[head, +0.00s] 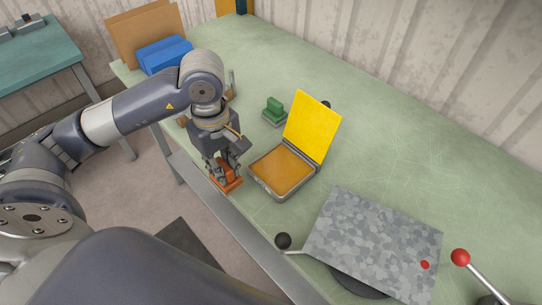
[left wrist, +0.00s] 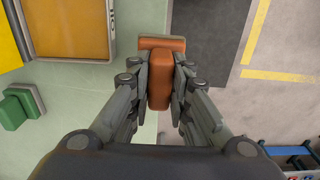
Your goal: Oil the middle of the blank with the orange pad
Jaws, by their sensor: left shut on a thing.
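The orange pad (head: 226,177) is in my left gripper (head: 225,166), near the table's front edge. In the left wrist view the fingers of my left gripper (left wrist: 160,80) are shut on the upright grip of the orange pad (left wrist: 159,92). The pad's wider base shows beyond the fingertips. The blank (head: 375,243) is a grey, mottled sheet lying to the right, with a red spot near its right corner. An open tin (head: 283,197) with an amber inside and a raised yellow lid (head: 312,125) stands between pad and blank. My right gripper is not in view.
A green pad (head: 274,107) stands behind the tin. A black-knobbed lever (head: 284,241) and a red-knobbed lever (head: 461,257) flank the blank. A blue block (head: 164,54) stands at the back left. The green table (head: 400,145) is clear behind the blank.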

